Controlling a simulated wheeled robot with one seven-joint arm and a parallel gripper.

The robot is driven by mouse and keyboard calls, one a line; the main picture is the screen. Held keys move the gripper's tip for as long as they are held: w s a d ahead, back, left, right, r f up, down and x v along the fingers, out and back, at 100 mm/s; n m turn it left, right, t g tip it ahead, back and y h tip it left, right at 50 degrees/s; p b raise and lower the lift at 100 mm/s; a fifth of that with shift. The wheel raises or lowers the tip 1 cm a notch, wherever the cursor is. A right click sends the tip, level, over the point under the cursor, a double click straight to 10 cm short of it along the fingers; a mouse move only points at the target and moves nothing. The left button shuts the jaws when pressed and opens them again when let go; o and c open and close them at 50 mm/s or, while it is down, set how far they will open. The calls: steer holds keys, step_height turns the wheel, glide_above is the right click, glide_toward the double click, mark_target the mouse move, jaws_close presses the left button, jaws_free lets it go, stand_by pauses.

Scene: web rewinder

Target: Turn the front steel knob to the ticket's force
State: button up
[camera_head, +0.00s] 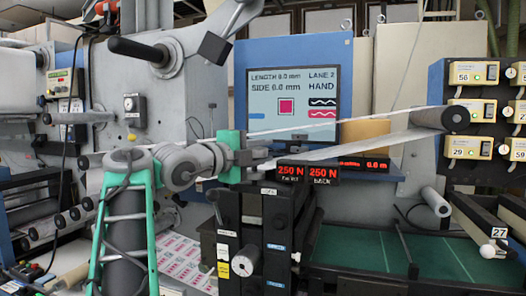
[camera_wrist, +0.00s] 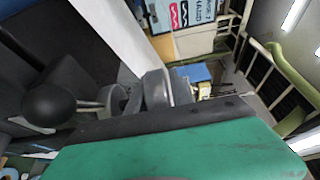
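My gripper (camera_head: 266,160) points right, just above and left of two red displays on the black stand. The left display (camera_head: 291,173) reads 250 N with a small label that looks like "Front"; the right display (camera_head: 322,174) reads 250 N and looks marked "Back". A grey cylindrical knob (camera_head: 246,260) sticks out low on the stand's front, well below my gripper; I cannot tell whether it is the front steel knob. In the wrist view, grey rounded parts (camera_wrist: 155,88) show beyond the green edge; whether my fingers hold anything is unclear. I cannot identify a force ticket.
A screen (camera_head: 292,103) reads length 0.0 mm, side 0.0 mm, lane 2, hand. A black ball knob (camera_wrist: 48,103) shows in the wrist view. Numbered boxes (camera_head: 473,110) hang at right.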

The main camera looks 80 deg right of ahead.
jaws_close()
steer(key=shift+f+n+t+h+b, duration=0.2)
steer(key=shift+n+t+h+b, duration=0.15)
steer(key=shift+b, duration=0.5)
